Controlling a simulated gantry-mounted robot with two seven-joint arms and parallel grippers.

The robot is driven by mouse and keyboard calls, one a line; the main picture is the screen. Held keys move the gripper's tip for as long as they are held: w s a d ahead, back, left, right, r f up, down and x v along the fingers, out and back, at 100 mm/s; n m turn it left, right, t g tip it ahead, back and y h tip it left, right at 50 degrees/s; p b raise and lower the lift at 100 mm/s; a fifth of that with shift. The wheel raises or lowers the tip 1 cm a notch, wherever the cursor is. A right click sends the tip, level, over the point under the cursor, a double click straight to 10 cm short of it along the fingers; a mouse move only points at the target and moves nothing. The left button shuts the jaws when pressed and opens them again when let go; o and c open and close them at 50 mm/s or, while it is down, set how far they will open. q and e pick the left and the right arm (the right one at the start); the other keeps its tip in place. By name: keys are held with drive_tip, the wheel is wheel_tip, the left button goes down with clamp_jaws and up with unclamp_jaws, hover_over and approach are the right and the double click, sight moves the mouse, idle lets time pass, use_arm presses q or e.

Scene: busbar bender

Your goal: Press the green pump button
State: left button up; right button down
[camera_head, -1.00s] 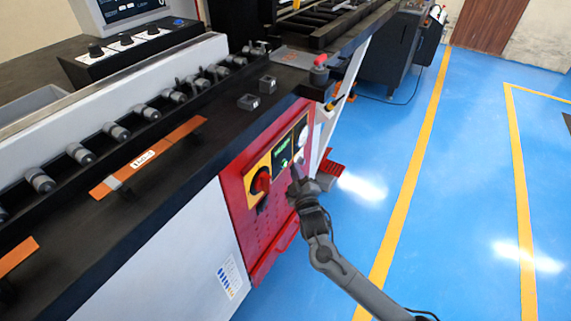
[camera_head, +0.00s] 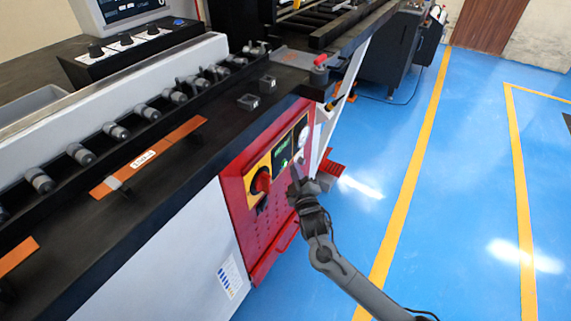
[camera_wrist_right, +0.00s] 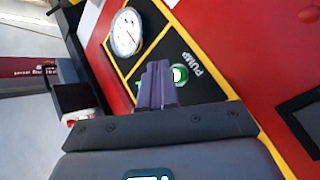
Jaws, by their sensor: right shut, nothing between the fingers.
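The green pump button (camera_wrist_right: 179,75) shows in the right wrist view, with the word PUMP beside it on a black plate with a yellow border. My right gripper (camera_wrist_right: 158,68) is shut and empty. Its fingertips overlap the left part of the button in that view; I cannot tell whether they touch it. In the head view the right gripper (camera_head: 297,176) is in front of the red control panel (camera_head: 233,196), near a small green spot (camera_head: 284,163) on the black plate. My left gripper is not in view.
A round gauge (camera_wrist_right: 125,32) sits beside the button plate. A red rotary knob (camera_head: 262,181) is left of the plate in the head view. The black bench top (camera_head: 150,190) overhangs the panel. Blue floor (camera_head: 400,250) to the right is clear.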

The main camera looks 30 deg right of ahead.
drive_tip(key=shift+w, duration=0.15)
drive_tip(key=shift+w+a, duration=0.2)
drive_tip(key=shift+w, duration=0.05)
drive_tip(key=shift+w, duration=0.15)
idle(0.8)
drive_tip(key=shift+w+a, duration=0.2)
drive_tip(key=shift+w, duration=0.05)
idle(0.3)
drive_tip(key=shift+p, duration=0.35)
drive_tip(key=shift+s+d+p, duration=0.4)
drive_tip(key=shift+s+p, duration=0.4)
